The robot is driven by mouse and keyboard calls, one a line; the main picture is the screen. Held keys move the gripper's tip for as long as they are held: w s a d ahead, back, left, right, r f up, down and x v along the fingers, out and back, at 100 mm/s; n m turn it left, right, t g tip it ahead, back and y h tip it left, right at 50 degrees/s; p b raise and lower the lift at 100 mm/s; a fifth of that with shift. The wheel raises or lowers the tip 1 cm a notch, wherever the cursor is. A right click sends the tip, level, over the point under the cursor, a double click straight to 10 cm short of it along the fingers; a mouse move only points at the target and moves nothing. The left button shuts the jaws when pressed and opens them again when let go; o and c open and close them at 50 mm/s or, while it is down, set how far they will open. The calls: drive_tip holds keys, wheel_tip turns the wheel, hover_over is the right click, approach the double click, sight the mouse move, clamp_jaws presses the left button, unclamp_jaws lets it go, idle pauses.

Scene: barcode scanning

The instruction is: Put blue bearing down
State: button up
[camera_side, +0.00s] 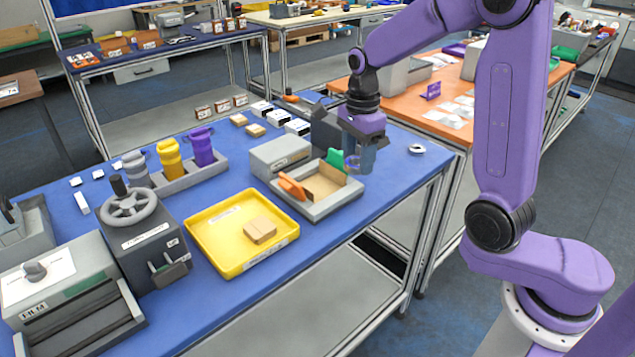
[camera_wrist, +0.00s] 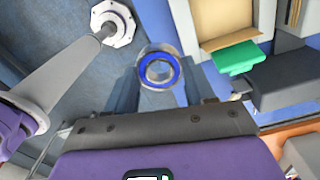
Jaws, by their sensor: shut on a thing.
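The blue bearing (camera_wrist: 160,70) is a silver ring with a bright blue inner ring, seen between my fingers in the wrist view. My gripper (camera_wrist: 160,82) is shut on it, with one finger on each side. In the side view my gripper (camera_side: 360,160) points down near the right back corner of the grey tray with the open cardboard box. I cannot make out the bearing clearly in the side view. Its height above the blue table (camera_side: 395,168) is hard to tell.
A small pale ring (camera_side: 416,148) lies on the right of the table. A yellow tray (camera_side: 215,240) holds a small brown box (camera_side: 260,230).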

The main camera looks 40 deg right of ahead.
drive_tip(key=w+f, duration=0.4)
drive_tip(key=w, duration=0.3)
hover_over(318, 189)
drive_tip(key=s, duration=0.1)
wheel_tip(318, 189, down, 4)
drive_tip(key=shift+r, duration=0.1)
drive_tip(key=shift+w+f, duration=0.4)
drive_tip(key=shift+f, duration=0.15)
drive_tip(key=shift+w+f, duration=0.1)
drive_tip(key=shift+f, duration=1.5)
drive_tip(key=shift+f, duration=0.15)
drive_tip(key=o, duration=1.2)
drive_tip(key=shift+o, duration=0.2)
